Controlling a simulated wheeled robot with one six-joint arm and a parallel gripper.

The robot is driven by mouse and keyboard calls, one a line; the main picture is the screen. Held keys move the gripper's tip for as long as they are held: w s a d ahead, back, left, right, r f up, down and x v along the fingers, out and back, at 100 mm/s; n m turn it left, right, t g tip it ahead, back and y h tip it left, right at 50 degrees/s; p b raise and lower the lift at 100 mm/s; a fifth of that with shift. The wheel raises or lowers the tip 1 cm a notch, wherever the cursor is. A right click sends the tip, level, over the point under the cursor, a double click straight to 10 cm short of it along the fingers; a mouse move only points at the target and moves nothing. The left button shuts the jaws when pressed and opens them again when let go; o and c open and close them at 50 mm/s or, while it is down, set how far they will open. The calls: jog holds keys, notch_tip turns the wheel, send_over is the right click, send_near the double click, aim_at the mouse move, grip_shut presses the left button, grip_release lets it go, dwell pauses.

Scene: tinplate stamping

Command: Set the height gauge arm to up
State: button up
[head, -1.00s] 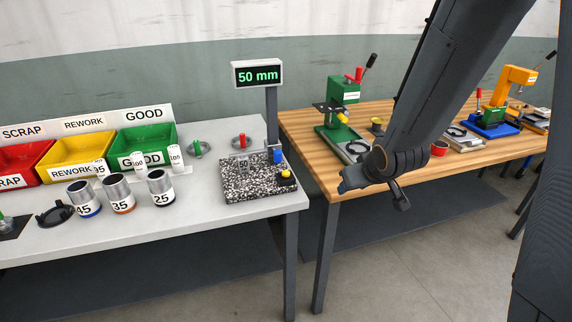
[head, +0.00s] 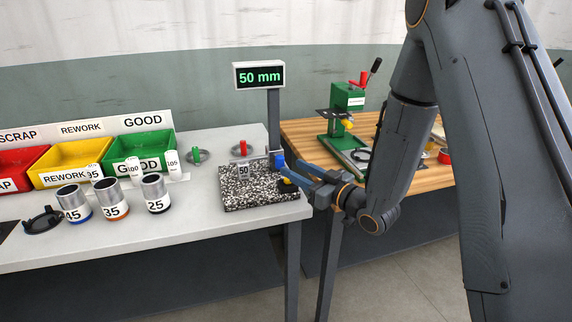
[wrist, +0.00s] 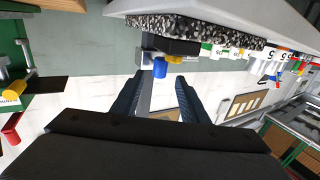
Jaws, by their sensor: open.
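The height gauge has a speckled granite base (head: 240,197) and a dark column (head: 273,120) with a display (head: 259,75) reading "50 mm". A small blue grip (head: 278,159) sits low by the column, just above the base. My gripper (head: 297,172) is open at the base's right edge, its fingers pointing left towards the gauge. In the wrist view the blue grip (wrist: 160,67) lies in line with the gap between the fingertips (wrist: 160,79); contact cannot be told.
Three numbered cylinders (head: 114,200) and the red, yellow and green bins (head: 140,157) stand left on the grey table (head: 160,228). Green-handled and red-handled round parts lie behind the base. A green press (head: 345,115) stands on the wooden table at right.

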aim_at(283, 162)
jog(key=x, duration=0.4)
jog(key=shift+w+a+p, duration=0.3)
jog(key=shift+p, duration=0.1)
grip_shut()
